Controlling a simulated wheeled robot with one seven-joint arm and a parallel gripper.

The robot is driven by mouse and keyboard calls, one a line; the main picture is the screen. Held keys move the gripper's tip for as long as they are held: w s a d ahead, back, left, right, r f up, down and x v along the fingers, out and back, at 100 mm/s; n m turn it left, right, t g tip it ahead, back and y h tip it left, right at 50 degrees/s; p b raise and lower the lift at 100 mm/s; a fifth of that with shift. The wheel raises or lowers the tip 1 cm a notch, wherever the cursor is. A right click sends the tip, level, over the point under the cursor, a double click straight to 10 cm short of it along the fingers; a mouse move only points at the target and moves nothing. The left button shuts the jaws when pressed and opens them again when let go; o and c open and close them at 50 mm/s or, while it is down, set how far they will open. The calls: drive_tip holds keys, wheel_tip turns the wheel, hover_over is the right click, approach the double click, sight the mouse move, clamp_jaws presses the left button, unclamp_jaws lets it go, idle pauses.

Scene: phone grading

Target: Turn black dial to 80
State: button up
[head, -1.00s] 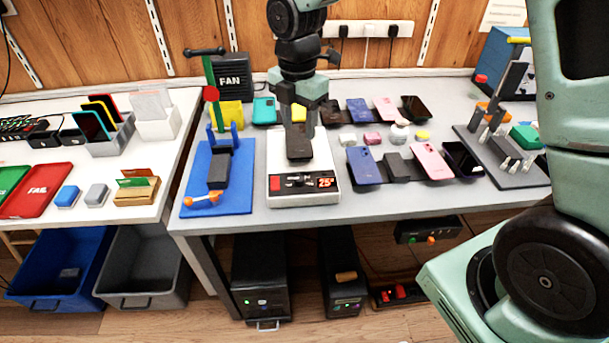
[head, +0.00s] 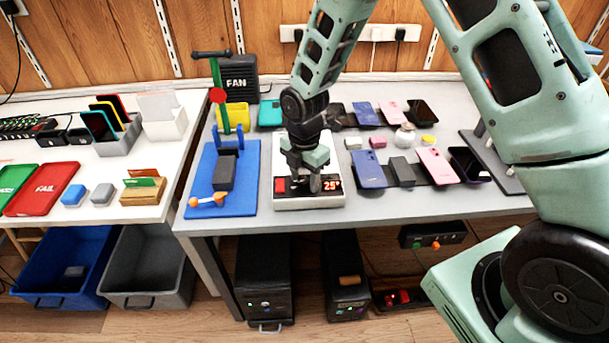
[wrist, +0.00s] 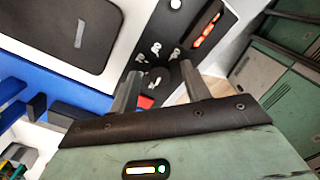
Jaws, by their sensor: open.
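The white heating station (head: 310,203) stands on the grey table, with a red switch (head: 280,185) at the left of its front panel and a red display (head: 333,186) reading 25° at the right. My gripper (head: 306,184) is low over the front panel and hides the dial in the head view. In the wrist view, the black dial (wrist: 158,77) shows between the open, empty fingers of my gripper (wrist: 158,88), with white markings beside it. Whether the fingertips touch the dial cannot be told.
A blue stand (head: 238,195) with a green lever is close on the left. Several phones, including a blue one (head: 370,170), lie to the right. A black fan box (head: 239,75) stands behind.

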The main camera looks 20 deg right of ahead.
drive_tip(key=c, duration=1)
